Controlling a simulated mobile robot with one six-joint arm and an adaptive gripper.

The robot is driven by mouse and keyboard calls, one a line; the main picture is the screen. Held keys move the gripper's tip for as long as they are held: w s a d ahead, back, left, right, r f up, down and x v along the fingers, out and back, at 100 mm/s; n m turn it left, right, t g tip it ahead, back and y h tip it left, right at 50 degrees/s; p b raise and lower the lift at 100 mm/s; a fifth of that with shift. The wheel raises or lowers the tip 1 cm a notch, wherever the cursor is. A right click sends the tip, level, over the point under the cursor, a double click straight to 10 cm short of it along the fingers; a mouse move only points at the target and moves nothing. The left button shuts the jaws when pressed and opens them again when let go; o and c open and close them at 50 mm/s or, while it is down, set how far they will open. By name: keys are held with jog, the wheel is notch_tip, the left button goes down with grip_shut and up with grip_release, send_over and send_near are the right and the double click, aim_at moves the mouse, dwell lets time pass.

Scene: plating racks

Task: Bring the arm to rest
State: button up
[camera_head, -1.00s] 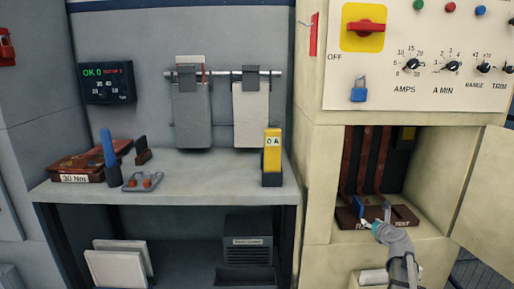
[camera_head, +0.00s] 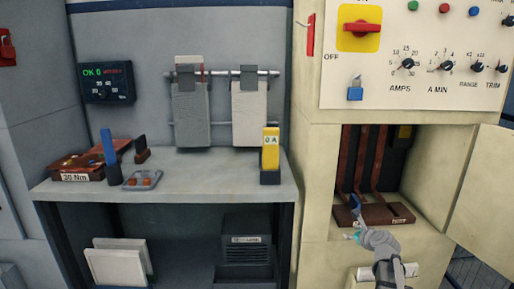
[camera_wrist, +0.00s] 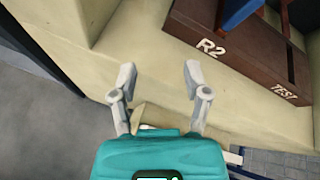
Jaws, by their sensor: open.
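My gripper (camera_head: 353,236) is at the front of the open lower compartment of the cream cabinet, just below and in front of the brown block (camera_head: 388,213) with the blue piece (camera_head: 356,205) on it. In the wrist view my gripper (camera_wrist: 157,80) has its two grey fingers apart with nothing between them. The brown block (camera_wrist: 240,50), marked R2 and TEST, lies beyond the fingertips, and part of the blue piece (camera_wrist: 240,10) shows at the top edge. The fingers appear clear of the block.
The open cabinet door (camera_head: 483,200) stands to the right of my arm. A grey bench (camera_head: 215,180) at the left bears a yellow meter (camera_head: 270,155) and a tray (camera_head: 143,180). A control panel (camera_head: 420,60) with a blue padlock (camera_head: 355,93) is above. Floor shows at the wrist view's lower left.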

jog(key=s+a+f+n+g+h, duration=0.1)
jog(key=s+a+f+n+g, duration=0.25)
jog(key=s+a+n, duration=0.4)
jog(key=s+a+f+n+g+p, duration=0.1)
jog(key=s+a+f+n+g, duration=0.3)
jog(key=s+n, duration=0.65)
jog(key=s+a+f+n+g+h, duration=0.15)
jog(key=s+a+n+g, duration=0.4)
jog(key=n, duration=0.55)
notch_tip(320, 180, up, 30)
jog(key=p, duration=3)
jog(key=shift+s+a+t, duration=0.2)
jog(key=shift+t, duration=0.1)
jog(key=shift+f, duration=0.1)
notch_tip(320, 180, down, 12)
jog(key=b, duration=1.1)
jog(key=shift+b, duration=0.4)
